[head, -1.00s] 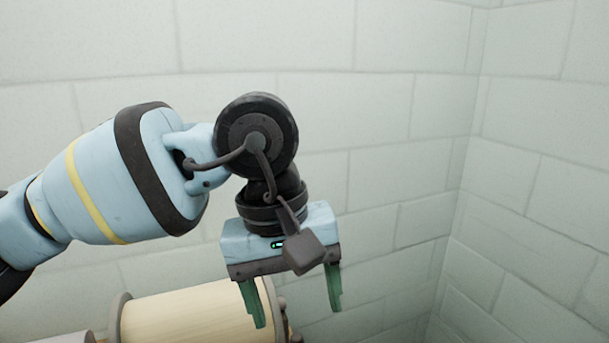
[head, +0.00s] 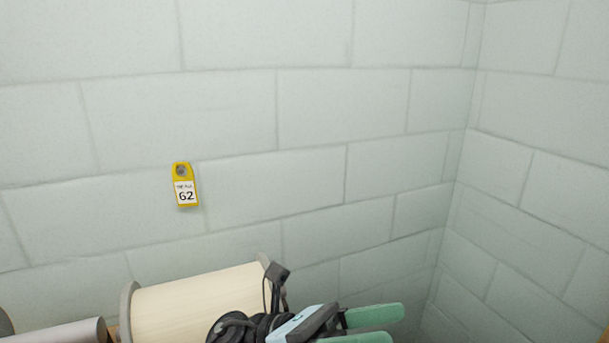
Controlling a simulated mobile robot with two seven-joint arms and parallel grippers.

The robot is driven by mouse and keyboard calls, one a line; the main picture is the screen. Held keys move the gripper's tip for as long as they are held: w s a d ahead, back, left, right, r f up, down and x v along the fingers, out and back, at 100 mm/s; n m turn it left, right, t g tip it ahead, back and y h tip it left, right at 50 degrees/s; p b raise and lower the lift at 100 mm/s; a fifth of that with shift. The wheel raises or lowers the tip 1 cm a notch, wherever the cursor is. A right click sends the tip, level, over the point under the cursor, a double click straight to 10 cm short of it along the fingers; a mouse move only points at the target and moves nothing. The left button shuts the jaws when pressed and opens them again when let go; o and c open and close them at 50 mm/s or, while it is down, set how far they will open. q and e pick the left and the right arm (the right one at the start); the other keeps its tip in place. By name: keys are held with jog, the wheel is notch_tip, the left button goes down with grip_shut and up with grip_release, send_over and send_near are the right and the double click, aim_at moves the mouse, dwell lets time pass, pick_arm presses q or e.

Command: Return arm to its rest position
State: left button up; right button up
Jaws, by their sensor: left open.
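My left gripper (head: 383,326) is low in the head view, near the bottom edge. Its two green fingers point to the right and are apart, with nothing between them. The wrist and the rest of the arm are mostly cut off by the bottom edge. The gripper shows in front of and to the right of a large cream spool (head: 195,303) and hides its lower right part. My right gripper is not in view.
A yellow tag (head: 185,185) marked 62 hangs on the pale block wall (head: 310,110). A grey roller (head: 62,332) lies at the lower left beside the spool. The wall corner is at the right. The space before the wall's upper part is clear.

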pick_arm(q)
jog(key=w+a+f+m+t+y, duration=0.2)
jog(key=a+f+m+t+y, duration=0.25)
jog(key=f+m+t, duration=0.55)
jog(key=w+a+f+m+t+y+p, duration=0.1)
jog(key=a+f+m+t+y, duration=0.4)
jog(key=m, duration=0.9)
jog(key=w+a+f+m+t+y, duration=0.2)
jog(key=a+f+m+t+y, duration=0.25)
jog(key=f+m+t, duration=0.55)
jog(key=s+a+f+n+g+y, duration=0.3)
jog(key=s+a+f+n+g, duration=0.2)
jog(key=s+f, duration=0.5)
jog(key=s+a+f+n+g+y+p, duration=0.1)
jog(key=s+a+f+n+g+y, duration=0.2)
jog(key=s, duration=1)
jog(key=a+f+n+g, duration=0.2)
jog(key=a+f+n, duration=0.1)
jog(key=a+f, duration=0.2)
notch_tip(320, 180, down, 3)
jog(key=shift+s+a+r+y, duration=0.2)
jog(key=shift+s+a+y, duration=0.15)
jog(key=shift+s+y, duration=0.05)
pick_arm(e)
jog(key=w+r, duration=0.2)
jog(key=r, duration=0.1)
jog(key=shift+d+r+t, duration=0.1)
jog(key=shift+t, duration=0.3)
